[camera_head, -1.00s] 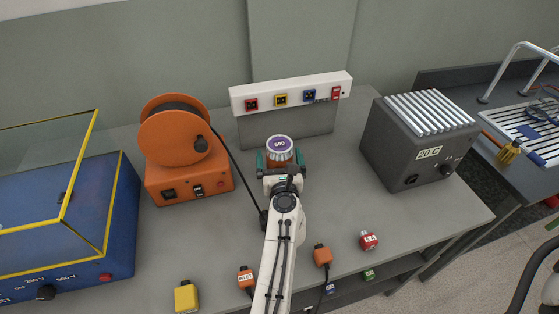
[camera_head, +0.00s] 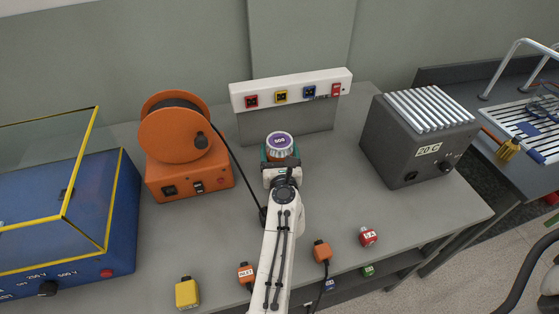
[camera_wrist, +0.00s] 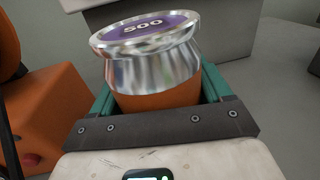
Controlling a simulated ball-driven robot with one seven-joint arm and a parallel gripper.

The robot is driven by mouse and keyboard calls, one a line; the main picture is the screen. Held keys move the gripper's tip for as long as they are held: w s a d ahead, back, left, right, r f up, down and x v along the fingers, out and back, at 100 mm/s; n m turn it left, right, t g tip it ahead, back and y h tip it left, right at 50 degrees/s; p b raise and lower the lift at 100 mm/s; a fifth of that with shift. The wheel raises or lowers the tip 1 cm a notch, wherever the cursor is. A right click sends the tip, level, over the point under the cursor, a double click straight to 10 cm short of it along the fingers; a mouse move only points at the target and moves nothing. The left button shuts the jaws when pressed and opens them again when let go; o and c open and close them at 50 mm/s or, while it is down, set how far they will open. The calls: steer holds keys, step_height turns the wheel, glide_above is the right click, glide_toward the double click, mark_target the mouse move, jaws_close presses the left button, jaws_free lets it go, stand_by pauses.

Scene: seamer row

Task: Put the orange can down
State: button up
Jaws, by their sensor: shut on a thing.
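The orange can (camera_wrist: 160,97) has a shiny metal top and a purple lid marked 500. In the head view its top (camera_head: 280,144) shows at the middle of the grey bench (camera_head: 340,215), in front of the socket strip. My gripper (camera_head: 280,158) is shut on the can, with a green finger on each side of its orange body, as the wrist view (camera_wrist: 160,100) also shows. The can looks about upright in the head view. Its base is hidden, so I cannot tell whether it touches the bench.
An orange cable reel (camera_head: 185,145) stands left of the can, its black cable near my arm. A white socket strip (camera_head: 292,91) is behind. A grey 20 C box (camera_head: 418,140) stands right. Small connectors, such as a yellow one (camera_head: 187,292), lie along the front. Bench right of the can is clear.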

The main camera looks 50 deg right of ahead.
steer(key=c, duration=0.5)
steer(key=shift+r, duration=0.15)
